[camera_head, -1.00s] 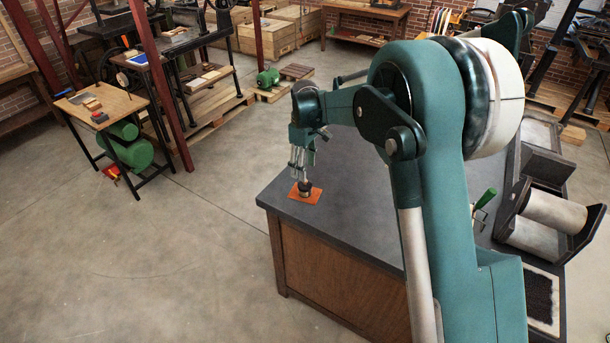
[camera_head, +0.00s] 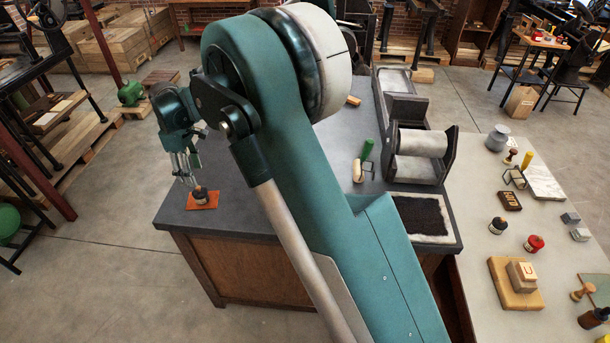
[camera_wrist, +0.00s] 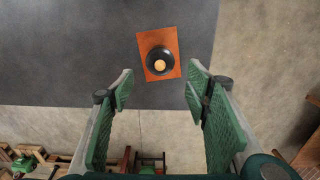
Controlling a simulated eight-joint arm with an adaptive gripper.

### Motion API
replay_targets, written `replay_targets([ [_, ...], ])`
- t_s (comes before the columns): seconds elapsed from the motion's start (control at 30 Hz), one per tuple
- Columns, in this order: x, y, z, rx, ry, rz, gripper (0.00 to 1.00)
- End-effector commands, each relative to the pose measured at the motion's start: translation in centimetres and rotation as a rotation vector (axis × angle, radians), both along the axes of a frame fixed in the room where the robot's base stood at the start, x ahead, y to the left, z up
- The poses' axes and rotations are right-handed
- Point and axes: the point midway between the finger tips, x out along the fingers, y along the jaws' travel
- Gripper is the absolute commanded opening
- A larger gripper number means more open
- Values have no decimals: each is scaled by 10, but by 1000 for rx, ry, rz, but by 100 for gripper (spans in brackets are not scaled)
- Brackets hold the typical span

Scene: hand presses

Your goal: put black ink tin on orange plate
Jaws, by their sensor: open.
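The black ink tin (camera_head: 201,195) stands on the orange plate (camera_head: 208,205) at the near left corner of the dark worktop. In the wrist view the tin (camera_wrist: 151,60) is a black round with a tan centre, upright on the orange plate (camera_wrist: 147,39), near the plate's lower edge and within its outline. My gripper (camera_head: 189,184) is just above and beside the tin. In the wrist view its green-padded fingers (camera_wrist: 161,88) are spread wide and empty, with the tin beyond their tips. The exact gap between fingertips and tin is hard to tell.
The dark worktop (camera_head: 240,190) is clear around the plate, with its edge close by. A green-handled roller (camera_head: 363,160), a press roller (camera_head: 422,143) and a black inked tray (camera_head: 424,216) stand further right. A pale table (camera_head: 470,185) holds another dark tin (camera_head: 498,225) and a red tin (camera_head: 534,243).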

Motion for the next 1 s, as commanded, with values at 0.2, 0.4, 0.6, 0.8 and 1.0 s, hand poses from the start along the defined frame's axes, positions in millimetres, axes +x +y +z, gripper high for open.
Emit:
replay_targets([
  [0.2,0,-1,1,1,-1,-2,48],
  [0.4,5,-16,14,8,-8,-30,48],
  [0.6,13,-54,43,27,-27,-98,48],
  [0.8,20,-106,80,53,-53,-191,48],
  [1.0,22,-159,115,79,-80,-287,48],
])
